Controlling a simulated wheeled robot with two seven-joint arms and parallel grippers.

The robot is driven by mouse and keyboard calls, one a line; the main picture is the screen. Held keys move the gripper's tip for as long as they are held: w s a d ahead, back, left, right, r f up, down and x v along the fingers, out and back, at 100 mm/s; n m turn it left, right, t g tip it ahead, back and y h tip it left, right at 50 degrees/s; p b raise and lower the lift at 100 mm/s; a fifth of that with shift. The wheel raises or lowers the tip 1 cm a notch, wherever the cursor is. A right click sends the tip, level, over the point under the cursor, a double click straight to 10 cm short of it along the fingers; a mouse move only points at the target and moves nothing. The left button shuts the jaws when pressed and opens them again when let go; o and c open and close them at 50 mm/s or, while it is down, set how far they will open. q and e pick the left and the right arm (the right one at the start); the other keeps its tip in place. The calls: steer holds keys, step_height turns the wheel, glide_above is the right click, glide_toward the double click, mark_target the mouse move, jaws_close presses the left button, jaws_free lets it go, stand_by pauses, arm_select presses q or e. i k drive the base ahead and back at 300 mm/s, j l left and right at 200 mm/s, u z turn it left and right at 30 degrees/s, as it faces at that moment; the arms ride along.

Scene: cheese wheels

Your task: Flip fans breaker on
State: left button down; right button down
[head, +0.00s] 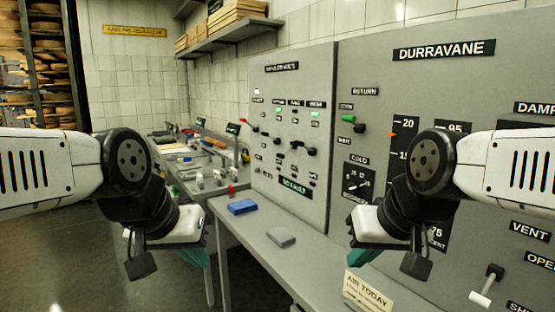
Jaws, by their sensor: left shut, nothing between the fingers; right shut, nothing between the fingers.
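The grey breaker panel (325,70) stands on the back wall, left of the large DURRAVANE panel (440,75). It carries a row of levers with black knobs (310,151) and one with a red knob at the left. Small lamps above them show green, and small labels are too blurred to tell which lever is fans. A green label (296,187) sits below. My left gripper (196,258) is shut and empty, left of the bench and apart from the panel. My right gripper (369,250) is shut and empty, in front of the bench and lower right of the breaker panel.
The grey bench (245,228) below holds a blue block (241,207), a grey block (281,237) and an AIR TODAY sign (369,290). A cluttered side table (190,180) stands behind. A white-tipped handle (487,285) juts out at lower right. Cheese shelves (45,65) stand far left.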

mark_target(280, 155)
steer(key=i+j+u, duration=0.25)
steer(key=i+j, duration=0.2)
steer(key=i+u, duration=0.2)
steer(key=i, duration=0.35)
